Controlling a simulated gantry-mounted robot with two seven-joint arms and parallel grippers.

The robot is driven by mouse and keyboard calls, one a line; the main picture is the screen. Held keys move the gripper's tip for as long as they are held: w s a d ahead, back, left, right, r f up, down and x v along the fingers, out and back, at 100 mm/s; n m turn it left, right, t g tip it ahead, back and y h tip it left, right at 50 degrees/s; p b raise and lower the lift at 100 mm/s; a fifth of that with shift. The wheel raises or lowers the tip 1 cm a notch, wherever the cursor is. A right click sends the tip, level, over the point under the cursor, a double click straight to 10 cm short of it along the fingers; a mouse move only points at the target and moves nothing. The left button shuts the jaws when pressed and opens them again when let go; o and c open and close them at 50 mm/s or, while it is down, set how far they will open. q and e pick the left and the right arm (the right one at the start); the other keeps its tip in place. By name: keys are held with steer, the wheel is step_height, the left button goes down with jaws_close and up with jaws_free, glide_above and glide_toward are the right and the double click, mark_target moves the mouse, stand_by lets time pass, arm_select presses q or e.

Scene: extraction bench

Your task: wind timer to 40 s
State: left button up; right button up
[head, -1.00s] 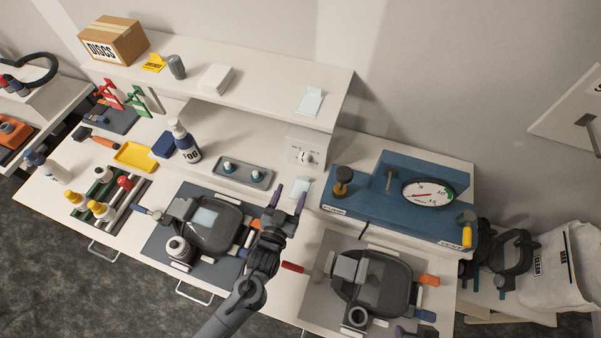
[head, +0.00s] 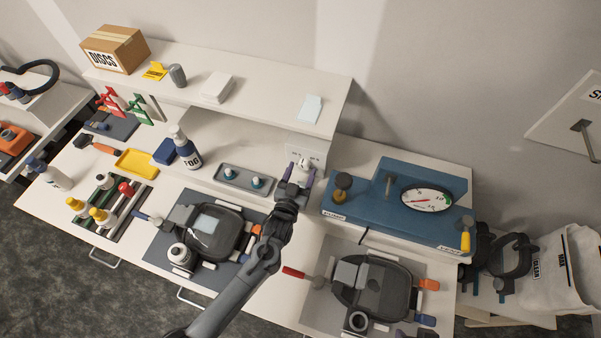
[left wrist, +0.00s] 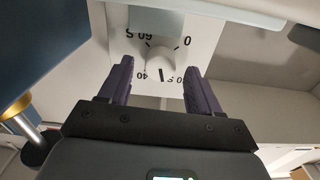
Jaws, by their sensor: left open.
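The timer is a white panel (head: 318,155) on the wall under the shelf, behind the bench. In the left wrist view its dial (left wrist: 205,40) appears upside down, with 0, 60 S and 40 legible, and a round white knob (left wrist: 165,62) in the middle. A dark line shows near the knob's lower edge in that view; I cannot tell its exact reading. My left gripper (head: 299,173) is in front of the panel. In the wrist view its open purple fingers (left wrist: 156,82) stand on either side of the knob, without clear contact. My right gripper is not visible.
A grey tray (head: 232,184) with two small bottles lies left of the gripper. A blue gauge unit (head: 365,208) stands close on the right. The shelf (head: 260,88) overhangs the timer area. Two dark press devices (head: 215,235) (head: 385,285) sit in front.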

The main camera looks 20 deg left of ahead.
arm_select(q)
steer(key=c, duration=1)
stand_by(0.8)
steer(key=o, duration=1)
steer(key=shift+s, duration=0.15)
steer(key=s+b, duration=0.1)
steer(key=s, duration=0.9)
steer(key=shift+s+d, duration=0.25)
steer(key=shift+s, duration=0.05)
